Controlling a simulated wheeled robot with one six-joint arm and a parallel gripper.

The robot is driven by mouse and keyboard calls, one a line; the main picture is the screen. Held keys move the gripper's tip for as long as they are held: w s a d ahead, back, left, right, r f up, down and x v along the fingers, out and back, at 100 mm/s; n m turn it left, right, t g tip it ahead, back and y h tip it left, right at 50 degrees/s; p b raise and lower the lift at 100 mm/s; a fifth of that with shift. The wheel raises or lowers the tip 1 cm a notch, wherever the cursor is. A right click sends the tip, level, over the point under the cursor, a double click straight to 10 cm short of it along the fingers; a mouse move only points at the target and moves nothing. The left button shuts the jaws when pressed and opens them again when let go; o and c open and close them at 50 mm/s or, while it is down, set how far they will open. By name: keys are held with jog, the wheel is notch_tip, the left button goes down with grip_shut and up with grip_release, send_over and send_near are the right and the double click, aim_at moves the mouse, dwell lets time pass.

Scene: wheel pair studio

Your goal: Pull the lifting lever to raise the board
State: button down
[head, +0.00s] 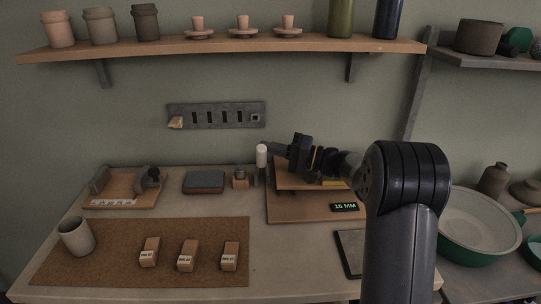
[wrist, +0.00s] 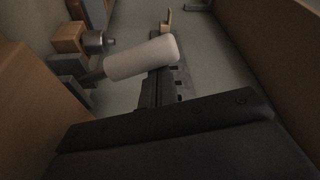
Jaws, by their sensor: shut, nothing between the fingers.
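The lifting lever shows as a pale upright handle (head: 262,157) at the left edge of the lifting stand. In the wrist view the pale handle (wrist: 140,58) lies across the picture just beyond my fingers. My gripper (head: 277,148) is shut and empty, close to the right of the handle's upper part. I cannot tell whether it touches the handle. The board (head: 286,186) sits above a wooden base (head: 300,212), partly hidden by my arm. A small display (head: 344,207) on the base reads 15 MM.
A slotted dark rack (head: 215,115) is on the wall behind. A long shelf (head: 220,48) runs above. Left of the stand are a small metal-topped block (head: 240,178) and a grey box (head: 204,181). A brown mat (head: 110,270) holds a cup and several wooden blocks.

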jog(key=shift+s+f+b, duration=0.2)
jog(key=shift+s+b, duration=0.45)
notch_tip(320, 180, up, 10)
jog(key=p, duration=0.1)
dwell(0.4)
notch_tip(320, 180, down, 10)
jog(key=w+p, duration=0.1)
jog(key=shift+w+r, duration=0.15)
jog(key=shift+r, duration=0.1)
dwell(0.3)
